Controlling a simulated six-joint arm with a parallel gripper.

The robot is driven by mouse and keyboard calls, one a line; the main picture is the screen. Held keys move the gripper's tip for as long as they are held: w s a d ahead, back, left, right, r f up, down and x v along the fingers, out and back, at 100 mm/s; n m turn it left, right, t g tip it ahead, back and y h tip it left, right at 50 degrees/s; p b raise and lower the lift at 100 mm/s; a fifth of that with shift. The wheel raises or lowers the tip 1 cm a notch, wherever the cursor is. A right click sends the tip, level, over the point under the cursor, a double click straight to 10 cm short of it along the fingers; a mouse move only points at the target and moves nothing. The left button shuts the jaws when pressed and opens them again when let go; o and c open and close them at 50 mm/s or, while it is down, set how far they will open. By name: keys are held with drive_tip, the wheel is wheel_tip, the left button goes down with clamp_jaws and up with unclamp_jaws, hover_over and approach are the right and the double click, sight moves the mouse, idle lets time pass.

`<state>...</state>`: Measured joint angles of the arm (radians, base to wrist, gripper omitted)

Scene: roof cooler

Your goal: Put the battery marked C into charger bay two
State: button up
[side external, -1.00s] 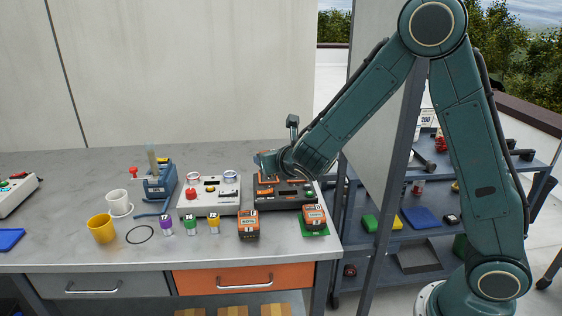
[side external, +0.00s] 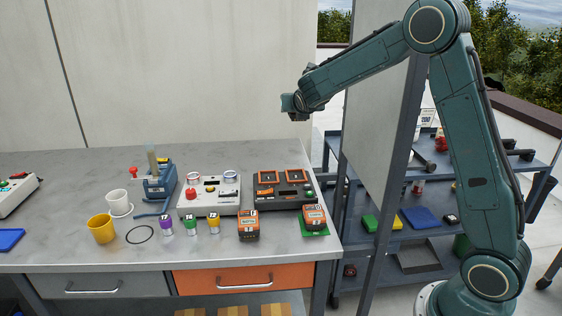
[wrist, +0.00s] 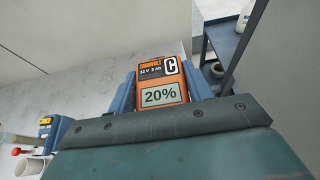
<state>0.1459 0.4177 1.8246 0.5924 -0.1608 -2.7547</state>
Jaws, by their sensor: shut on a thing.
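The orange battery marked C (wrist: 163,75) is between the blue fingers of my gripper (wrist: 165,88) in the wrist view. Its display reads 20%, and my gripper is shut on it. In the side view my gripper (side external: 290,104) is raised well above the back of the bench; the battery cannot be made out there. The dark charger (side external: 285,194) sits below it at the bench's right end. Its two orange-framed bays (side external: 282,176) look empty; which is bay two cannot be read.
Two other orange batteries stand in front of the charger, one on the bench (side external: 248,225) and one at a green mat (side external: 318,232). A white device (side external: 209,195) with a red button is left of the charger. A grey panel (side external: 375,150) stands to the right.

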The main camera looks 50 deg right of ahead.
hover_over(296, 177)
wheel_tip(296, 177, down, 16)
drive_tip(key=shift+w+d, duration=0.1)
drive_tip(key=shift+w, duration=0.05)
idle(0.3)
drive_tip(key=shift+f, duration=1.9)
drive_tip(key=shift+f, duration=0.15)
drive_tip(key=o, duration=1.3)
drive_tip(key=shift+o, duration=0.2)
drive_tip(key=v, duration=1.2)
